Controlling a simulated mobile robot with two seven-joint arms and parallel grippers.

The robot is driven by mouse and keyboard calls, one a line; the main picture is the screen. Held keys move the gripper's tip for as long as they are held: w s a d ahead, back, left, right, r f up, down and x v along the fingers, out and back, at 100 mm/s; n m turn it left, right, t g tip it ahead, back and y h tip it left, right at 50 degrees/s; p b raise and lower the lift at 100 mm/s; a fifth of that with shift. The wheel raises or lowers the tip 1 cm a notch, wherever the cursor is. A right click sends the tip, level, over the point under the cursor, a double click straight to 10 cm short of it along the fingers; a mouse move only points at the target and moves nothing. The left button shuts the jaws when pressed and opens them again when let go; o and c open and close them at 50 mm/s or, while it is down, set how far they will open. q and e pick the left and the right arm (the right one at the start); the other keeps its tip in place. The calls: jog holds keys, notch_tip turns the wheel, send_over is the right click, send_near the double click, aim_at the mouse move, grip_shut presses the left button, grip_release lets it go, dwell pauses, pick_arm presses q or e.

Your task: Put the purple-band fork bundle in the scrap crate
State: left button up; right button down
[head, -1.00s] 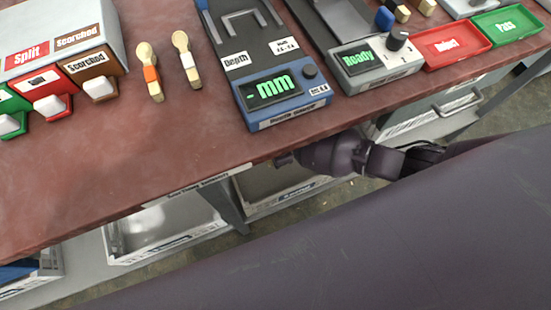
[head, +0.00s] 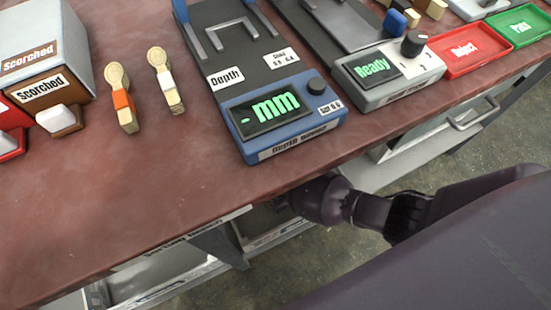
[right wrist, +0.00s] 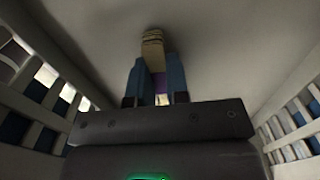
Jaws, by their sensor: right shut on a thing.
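The purple-band fork bundle (right wrist: 153,46) shows in the right wrist view as a pale wooden stack with a purple band. It is between the blue fingers of my right gripper (right wrist: 155,68), which is shut on it. Pale slatted walls, apparently of a crate (right wrist: 292,128), stand on both sides of the gripper, with a plain pale surface beyond the bundle. I cannot read any label there. In the head view my right arm reaches under the bench's front edge; its gripper is hidden. My left gripper is not in view.
On the red-brown bench (head: 190,185) lie an orange-band spoon (head: 122,98) and a white-band spoon (head: 166,80). A depth gauge (head: 270,115), a press marked Ready (head: 390,70) and red (head: 465,52) and green trays (head: 518,28) stand nearby.

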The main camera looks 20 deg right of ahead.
jog(key=shift+w+r, duration=0.1)
jog(key=shift+r, duration=0.05)
jog(key=shift+f, duration=0.2)
jog(key=c, duration=1.1)
grip_release()
jog(key=shift+r, duration=0.1)
